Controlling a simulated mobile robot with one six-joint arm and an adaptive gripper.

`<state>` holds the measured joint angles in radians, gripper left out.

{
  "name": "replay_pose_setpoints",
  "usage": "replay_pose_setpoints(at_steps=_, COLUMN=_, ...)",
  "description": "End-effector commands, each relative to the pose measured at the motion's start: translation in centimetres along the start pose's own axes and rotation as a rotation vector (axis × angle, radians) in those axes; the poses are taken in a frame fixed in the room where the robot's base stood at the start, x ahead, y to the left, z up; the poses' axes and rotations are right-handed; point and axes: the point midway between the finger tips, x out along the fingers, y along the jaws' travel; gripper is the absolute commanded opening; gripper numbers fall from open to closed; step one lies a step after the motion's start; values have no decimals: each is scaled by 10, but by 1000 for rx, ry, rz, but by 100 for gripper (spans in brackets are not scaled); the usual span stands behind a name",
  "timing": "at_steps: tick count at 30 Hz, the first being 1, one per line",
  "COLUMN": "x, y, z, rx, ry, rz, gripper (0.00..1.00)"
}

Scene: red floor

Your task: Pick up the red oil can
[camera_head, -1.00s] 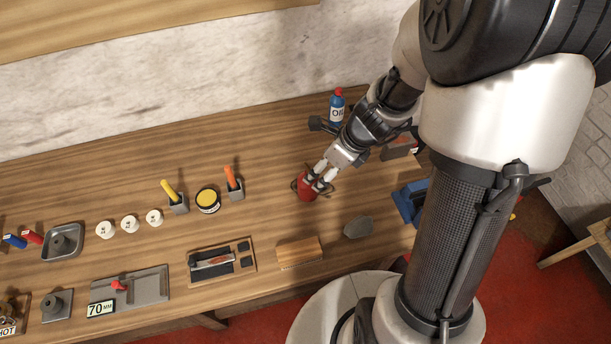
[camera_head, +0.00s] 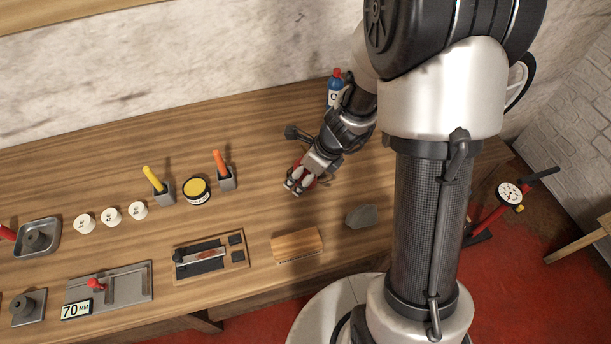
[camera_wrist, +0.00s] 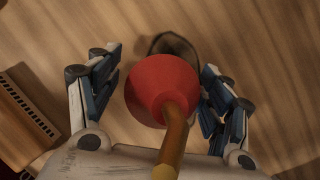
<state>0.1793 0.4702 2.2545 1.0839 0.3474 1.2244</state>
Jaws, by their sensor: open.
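The red oil can (camera_wrist: 150,82) sits on the wooden workbench, seen from above in the wrist view, with its brass spout (camera_wrist: 172,140) pointing toward the camera. A dark loop shows beside its far side. My gripper (camera_wrist: 163,92) is open, with one finger on each side of the can and a visible gap on both sides. In the head view my gripper (camera_head: 293,186) is low over the bench, and the can (camera_head: 303,165) is mostly hidden behind the fingers and wrist.
A blue bottle with a red cap (camera_head: 334,88) stands behind my arm. A grey stone-like piece (camera_head: 361,216) and a wooden brush (camera_head: 297,244) lie nearer the front edge. A yellow-topped tin (camera_head: 196,191) and an orange-handled tool (camera_head: 222,165) stand to the left.

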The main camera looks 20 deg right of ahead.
Motion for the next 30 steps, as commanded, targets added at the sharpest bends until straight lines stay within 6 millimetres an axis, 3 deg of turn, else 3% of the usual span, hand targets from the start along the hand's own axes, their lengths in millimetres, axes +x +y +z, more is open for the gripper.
replay_pose_setpoints(at_steps=6, x=-1, y=0, z=1, rx=-1, ry=-1, rz=-1, gripper=72)
replay_pose_setpoints(at_steps=30, x=-1, y=0, z=1, rx=-1, ry=-1, rz=-1, gripper=19)
